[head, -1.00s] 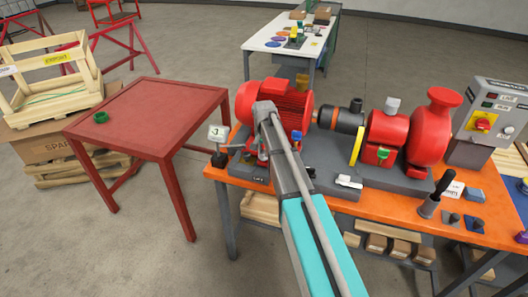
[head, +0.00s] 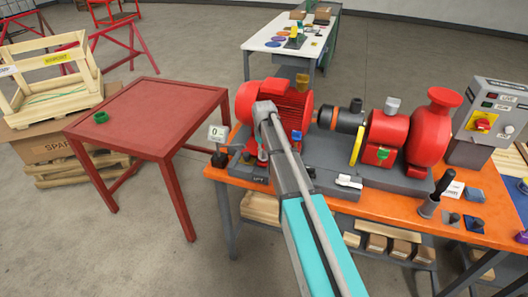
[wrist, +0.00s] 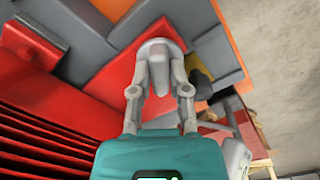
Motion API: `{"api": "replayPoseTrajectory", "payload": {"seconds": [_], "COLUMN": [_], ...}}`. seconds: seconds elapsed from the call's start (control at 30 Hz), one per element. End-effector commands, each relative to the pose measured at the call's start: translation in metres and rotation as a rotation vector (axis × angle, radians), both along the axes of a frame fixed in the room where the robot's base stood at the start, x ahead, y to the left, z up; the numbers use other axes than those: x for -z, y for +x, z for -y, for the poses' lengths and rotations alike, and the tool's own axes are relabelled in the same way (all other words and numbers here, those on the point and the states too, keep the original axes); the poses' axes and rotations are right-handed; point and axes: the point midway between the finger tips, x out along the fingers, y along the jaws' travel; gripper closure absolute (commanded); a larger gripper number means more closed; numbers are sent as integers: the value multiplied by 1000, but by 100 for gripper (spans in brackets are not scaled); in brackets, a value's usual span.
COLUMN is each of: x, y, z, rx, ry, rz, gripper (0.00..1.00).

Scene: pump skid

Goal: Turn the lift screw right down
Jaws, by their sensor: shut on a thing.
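The lift screw's grey rounded head (wrist: 160,47) shows in the wrist view between the fingertips of my gripper (wrist: 160,65). Both fingers touch it from either side, and the gripper is shut on it. In the head view my arm hides most of the gripper and screw, at the left front of the red motor (head: 283,101). A label (head: 258,178) marked LIFT sits on the bench edge below. A small display (head: 217,133) on a dark round base (head: 219,159) stands to the left and appears to read 0.
The orange bench (head: 330,199) carries the grey skid base, a coupling with a yellow guard (head: 356,145) and a red pump (head: 430,135). A control box (head: 487,120) stands at the right. A red table (head: 150,118) is to the left, with open floor between.

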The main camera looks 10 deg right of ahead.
Motion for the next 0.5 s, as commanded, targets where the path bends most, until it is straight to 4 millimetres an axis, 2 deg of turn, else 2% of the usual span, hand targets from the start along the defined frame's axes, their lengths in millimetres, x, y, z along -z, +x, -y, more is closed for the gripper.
{"api": "replayPoseTrajectory", "payload": {"seconds": [0.5], "x": [0], "y": [-1], "z": [0], "rx": [-464], "ry": [0], "rz": [-2], "gripper": [100]}}
